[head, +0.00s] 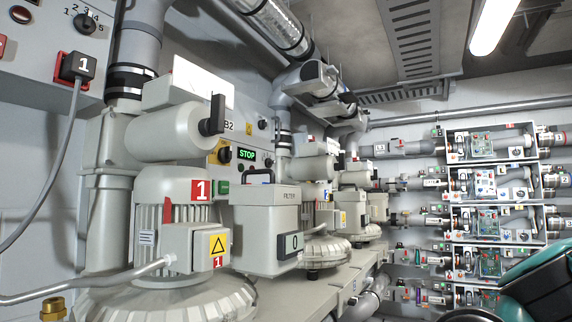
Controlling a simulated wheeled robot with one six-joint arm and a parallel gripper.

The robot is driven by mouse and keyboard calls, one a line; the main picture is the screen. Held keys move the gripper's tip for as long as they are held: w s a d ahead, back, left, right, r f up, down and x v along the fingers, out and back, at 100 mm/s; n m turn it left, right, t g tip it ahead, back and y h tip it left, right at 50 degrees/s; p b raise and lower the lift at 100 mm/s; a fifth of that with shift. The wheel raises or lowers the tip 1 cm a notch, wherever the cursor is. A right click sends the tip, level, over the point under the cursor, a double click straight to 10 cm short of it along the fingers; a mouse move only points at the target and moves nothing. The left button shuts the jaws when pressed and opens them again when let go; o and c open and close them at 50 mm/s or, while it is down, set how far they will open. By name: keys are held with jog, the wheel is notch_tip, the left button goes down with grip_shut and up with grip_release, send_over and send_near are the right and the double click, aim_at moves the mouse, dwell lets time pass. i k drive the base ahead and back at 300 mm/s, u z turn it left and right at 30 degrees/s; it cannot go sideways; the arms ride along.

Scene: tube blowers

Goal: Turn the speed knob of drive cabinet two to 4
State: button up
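A grey cabinet panel (240,111) marked "B2" stands behind the first blower, left of centre. It bears a lit green "STOP" display (247,154), a dark rotary switch on a yellow plate (222,154) and a small dark knob (263,123). The small knob's scale and pointer are too small to read. Another panel at the upper left has a black knob (87,24) with a scale from 1 to 5. Its pointer's setting is unclear. I cannot see my gripper; a teal and black part at the bottom right seems to be my arm.
The large blower marked "1" (201,190) and the filter box (265,235) stand before the "B2" panel and partly hide it. A grey cable (68,135) hangs at the left. Racks of small equipment (492,185) line the right wall.

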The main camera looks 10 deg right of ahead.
aim_at(268, 162)
jog(key=z, duration=0.45)
jog(key=k, duration=0.55)
jog(key=z, duration=1)
jog(key=i, duration=2.15)
jog(key=u, duration=1.15)
jog(key=i, duration=0.65)
jog(key=u, duration=0.8)
